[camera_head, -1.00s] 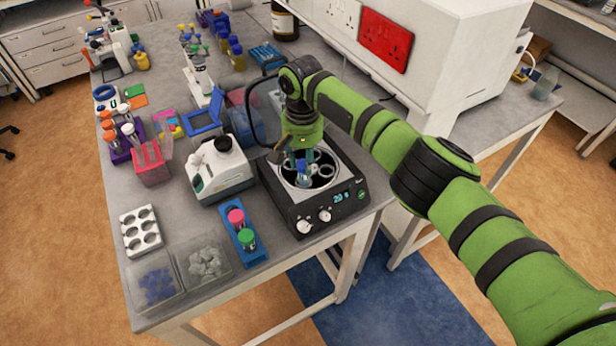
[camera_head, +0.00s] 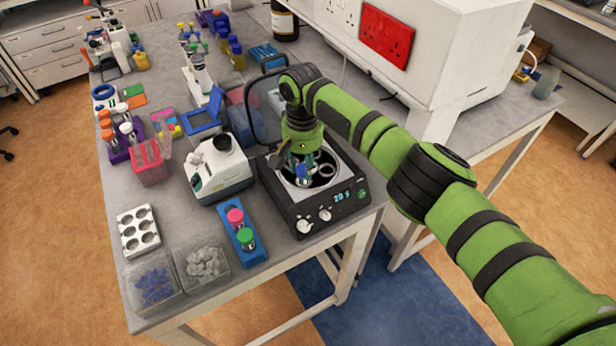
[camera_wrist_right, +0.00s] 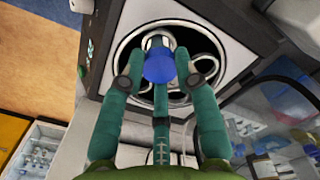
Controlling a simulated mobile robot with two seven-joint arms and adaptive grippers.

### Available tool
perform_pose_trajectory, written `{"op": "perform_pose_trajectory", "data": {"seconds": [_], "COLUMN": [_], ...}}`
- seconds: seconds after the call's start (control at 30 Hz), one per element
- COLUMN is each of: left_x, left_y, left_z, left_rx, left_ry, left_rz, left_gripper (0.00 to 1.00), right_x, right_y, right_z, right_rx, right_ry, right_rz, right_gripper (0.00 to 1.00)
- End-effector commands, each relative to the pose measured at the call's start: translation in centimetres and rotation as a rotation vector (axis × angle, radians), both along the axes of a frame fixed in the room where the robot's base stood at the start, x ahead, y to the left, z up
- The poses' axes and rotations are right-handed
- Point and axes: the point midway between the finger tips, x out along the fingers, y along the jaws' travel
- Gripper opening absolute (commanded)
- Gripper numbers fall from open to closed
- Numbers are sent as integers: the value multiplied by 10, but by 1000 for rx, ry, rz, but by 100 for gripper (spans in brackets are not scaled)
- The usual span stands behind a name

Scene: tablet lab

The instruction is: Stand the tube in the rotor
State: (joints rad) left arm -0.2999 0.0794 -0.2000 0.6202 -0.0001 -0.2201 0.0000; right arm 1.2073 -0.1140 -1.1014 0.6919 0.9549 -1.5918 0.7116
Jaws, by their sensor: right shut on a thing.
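My right gripper (camera_head: 302,168) points down over the open centrifuge (camera_head: 285,205). Its green fingers (camera_wrist_right: 158,70) are shut on the blue-capped tube, whose blue cap (camera_wrist_right: 160,66) shows between the fingertips in the right wrist view. The rotor (camera_head: 325,169) has ring-shaped holders, and one ring (camera_wrist_right: 203,68) shows beside the tube in the wrist view. My left gripper is not in view.
The raised dark centrifuge lid (camera_head: 262,110) stands behind the opening. A white instrument (camera_head: 217,168) stands close on the left. A blue rack (camera_head: 243,240) with pink-capped and green-capped tubes is at the front. Bins and a white rack (camera_head: 138,230) lie farther left.

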Motion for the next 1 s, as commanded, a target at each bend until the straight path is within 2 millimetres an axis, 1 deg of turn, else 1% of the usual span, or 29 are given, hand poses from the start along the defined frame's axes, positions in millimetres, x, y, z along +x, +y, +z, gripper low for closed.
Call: {"op": "perform_pose_trajectory", "data": {"seconds": [0.1, 0.4, 0.43, 0.47, 0.5, 0.73, 0.83, 0.93, 1.0], "left_x": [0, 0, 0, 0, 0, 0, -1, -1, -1], "left_y": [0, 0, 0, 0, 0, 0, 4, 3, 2], "left_z": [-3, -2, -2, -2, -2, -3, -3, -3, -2], "left_rx": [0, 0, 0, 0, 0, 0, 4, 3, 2], "left_ry": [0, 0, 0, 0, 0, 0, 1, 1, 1], "left_rz": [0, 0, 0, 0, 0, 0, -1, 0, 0], "left_gripper": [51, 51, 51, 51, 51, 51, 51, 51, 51], "right_x": [0, 0, 0, 0, 0, 0, 0, 0, 1], "right_y": [0, 0, 0, 0, 0, 0, 0, 0, 0], "right_z": [-4, -4, -4, -4, -4, -4, -3, 5, 16], "right_rx": [0, 0, 0, 0, 0, 0, 0, 0, 2], "right_ry": [0, 0, 0, 0, 0, 0, 0, -1, -2], "right_rz": [0, 0, 0, 0, 0, 0, 0, 1, 1], "right_gripper": [7, 7, 44, 56, 59, 59, 59, 59, 59]}}
